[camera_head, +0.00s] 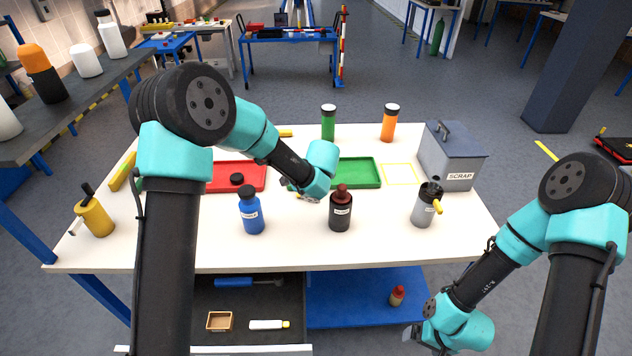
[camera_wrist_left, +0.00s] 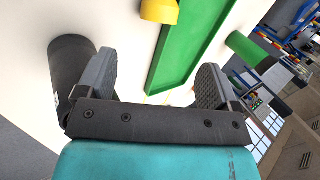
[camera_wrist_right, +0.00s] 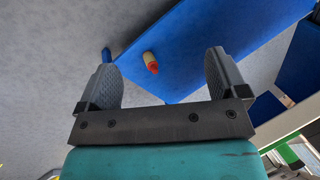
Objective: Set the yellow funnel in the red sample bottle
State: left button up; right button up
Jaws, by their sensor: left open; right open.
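A yellow piece, likely the funnel (camera_wrist_left: 160,11), shows at the top edge of the left wrist view, cut off; its shape is unclear. A labelled dark bottle with a dark red top (camera_head: 340,210) stands upright on the white table. A small red and cream bottle (camera_head: 397,296) is on the blue lower shelf; it also shows in the right wrist view (camera_wrist_right: 151,62). I cannot tell for certain which is the red sample bottle. My left gripper (camera_wrist_left: 155,80) is open and empty above the table, fingers mostly hidden in the head view. My right gripper (camera_wrist_right: 162,78) is open and empty, low in front of the table.
A blue bottle (camera_head: 251,211) and a grey container (camera_head: 424,208) flank the dark bottle. Red (camera_head: 222,189) and green (camera_head: 358,184) trays lie behind. A grey scrap box (camera_head: 450,160) stands at the back right. An open drawer (camera_head: 250,338) and the blue shelf (camera_head: 350,312) lie below.

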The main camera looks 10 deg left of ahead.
jog(key=shift+c, duration=0.3)
jog(key=shift+c, duration=1.3)
